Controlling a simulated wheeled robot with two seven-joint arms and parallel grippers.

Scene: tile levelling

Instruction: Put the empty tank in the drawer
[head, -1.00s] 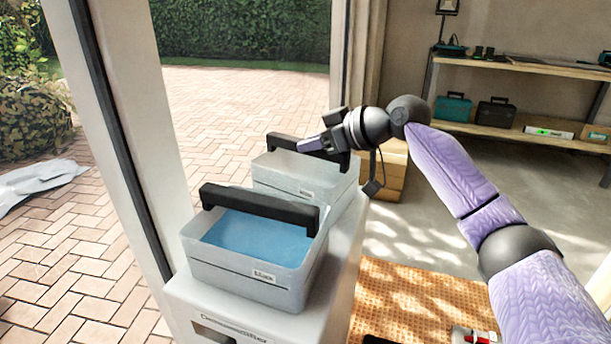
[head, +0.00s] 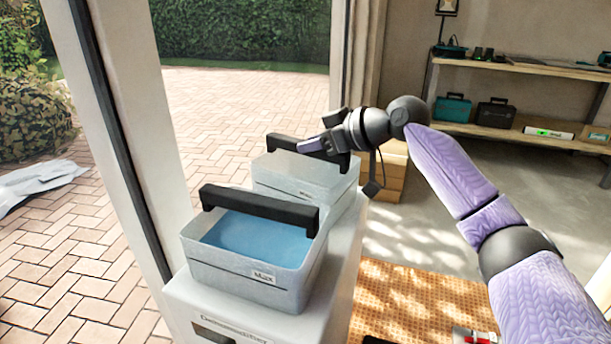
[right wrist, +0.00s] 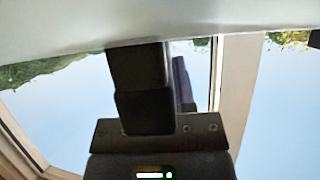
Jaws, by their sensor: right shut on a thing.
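The empty tank (head: 285,172) is a pale grey open box with a black bar handle, at the back of the white dehumidifier (head: 340,265) in the head view. I see no blue water in the part of it that shows. My right gripper (head: 326,143) is shut on its black handle (head: 283,142). In the right wrist view, a pale surface crosses the top, above the dark fingers (right wrist: 142,90). A second tank (head: 225,278), with blue water and a "Max" label, stands in front. I cannot make out a drawer for certain. My left gripper is not in view.
A wooden box unit (head: 393,172) stands on the floor behind the tanks. A shelf (head: 490,132) with tool cases is at the back right. A door frame post (head: 135,130) rises close on the left. An orange mat (head: 410,295) lies to the right.

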